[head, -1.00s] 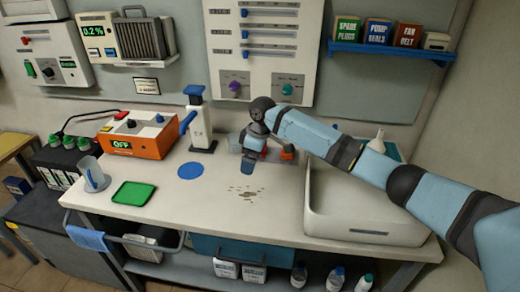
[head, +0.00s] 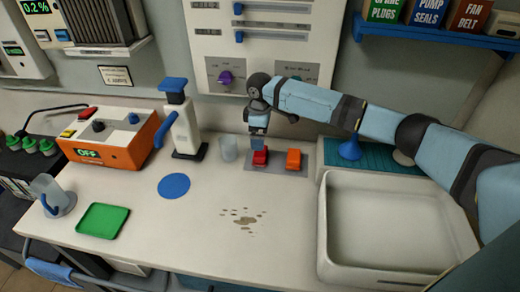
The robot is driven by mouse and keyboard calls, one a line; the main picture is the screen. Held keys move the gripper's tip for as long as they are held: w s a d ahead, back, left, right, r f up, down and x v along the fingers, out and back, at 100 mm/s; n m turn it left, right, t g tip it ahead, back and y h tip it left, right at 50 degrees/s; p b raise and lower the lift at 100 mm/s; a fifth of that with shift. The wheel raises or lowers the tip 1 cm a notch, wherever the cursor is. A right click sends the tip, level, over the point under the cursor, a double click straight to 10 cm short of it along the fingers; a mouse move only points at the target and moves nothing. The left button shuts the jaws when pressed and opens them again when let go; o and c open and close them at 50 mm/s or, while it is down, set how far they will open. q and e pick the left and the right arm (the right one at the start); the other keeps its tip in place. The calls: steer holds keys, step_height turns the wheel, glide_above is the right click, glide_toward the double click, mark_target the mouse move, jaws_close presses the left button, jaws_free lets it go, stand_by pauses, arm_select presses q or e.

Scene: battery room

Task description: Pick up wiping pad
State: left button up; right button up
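My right gripper (head: 257,143) points down at the back of the workbench, just above or at a red block (head: 260,158). Its blue-grey fingers look close together, but I cannot tell whether they are open or shut, or whether they touch the block. The red block and an orange block (head: 293,159) sit side by side on a flat grey holder (head: 309,160). Nothing is labelled as the wiping pad, and I cannot tell for sure which block it is. A brown speckled stain (head: 244,221) lies on the bench in front. My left gripper is not in view.
A white basin (head: 327,230) stands at the right, with a blue funnel (head: 351,149) behind it. A clear cup (head: 228,149) and a blue-handled press (head: 184,125) stand left of the gripper. A blue disc (head: 174,186) and green tray (head: 103,221) lie front left.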

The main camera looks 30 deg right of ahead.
mark_target(260, 155)
steer(key=shift+s+a+f, duration=0.1)
steer(key=shift+s+f, duration=0.1)
steer(key=shift+f, duration=0.7)
step_height(260, 155, down, 5)
steer(key=shift+r, duration=0.1)
steer(key=c, duration=1)
